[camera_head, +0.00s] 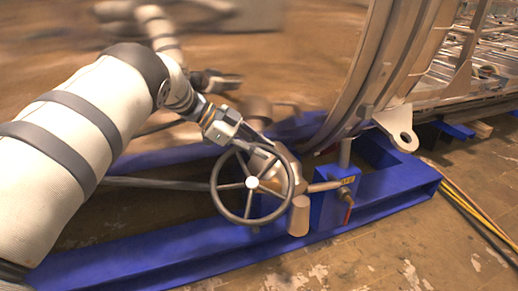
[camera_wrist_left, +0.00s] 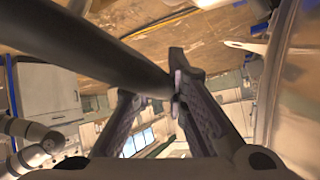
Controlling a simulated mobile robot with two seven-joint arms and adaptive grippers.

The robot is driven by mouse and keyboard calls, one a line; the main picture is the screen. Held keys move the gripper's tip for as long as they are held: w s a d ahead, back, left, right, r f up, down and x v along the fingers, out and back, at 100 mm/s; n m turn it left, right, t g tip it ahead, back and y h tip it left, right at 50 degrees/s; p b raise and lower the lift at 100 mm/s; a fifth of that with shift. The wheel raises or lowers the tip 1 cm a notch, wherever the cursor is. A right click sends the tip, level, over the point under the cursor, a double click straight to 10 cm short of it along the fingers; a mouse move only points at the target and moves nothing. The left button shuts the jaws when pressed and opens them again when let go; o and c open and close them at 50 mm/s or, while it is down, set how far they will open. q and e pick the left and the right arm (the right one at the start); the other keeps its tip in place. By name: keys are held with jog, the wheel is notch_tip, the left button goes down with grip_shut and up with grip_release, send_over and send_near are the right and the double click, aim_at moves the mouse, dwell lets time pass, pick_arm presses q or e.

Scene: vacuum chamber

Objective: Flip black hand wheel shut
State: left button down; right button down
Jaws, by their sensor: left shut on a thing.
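The black hand wheel (camera_head: 252,183) stands upright and faces me in the head view, with a pale hub and thin spokes. It is mounted on a brownish valve body above the blue frame. My left gripper (camera_head: 262,142) comes in from the upper left and is shut on the wheel's upper rim. In the left wrist view, the dark rim (camera_wrist_left: 100,52) runs as a thick bar to the tips of the left gripper (camera_wrist_left: 172,88). A second white arm, apparently my right one, shows blurred behind, with its dark gripper (camera_head: 220,80) away from the wheel; its jaws are unclear.
The blue steel frame (camera_head: 385,200) surrounds the valve. A large metal chamber ring (camera_head: 365,75) rises right of the wheel. A short brown cylinder (camera_head: 299,216) and a red-handled fitting (camera_head: 348,208) sit close to the wheel's right. Yellow cables (camera_head: 478,220) lie on the floor at right.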

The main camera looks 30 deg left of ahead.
pick_arm(q)
jog(key=shift+w+d+r, duration=0.2)
jog(key=shift+r, duration=0.25)
jog(key=c, duration=1.6)
grip_release()
jog(key=shift+s+d+f, duration=0.1)
jog(key=shift+s, duration=0.05)
jog(key=shift+f, duration=0.15)
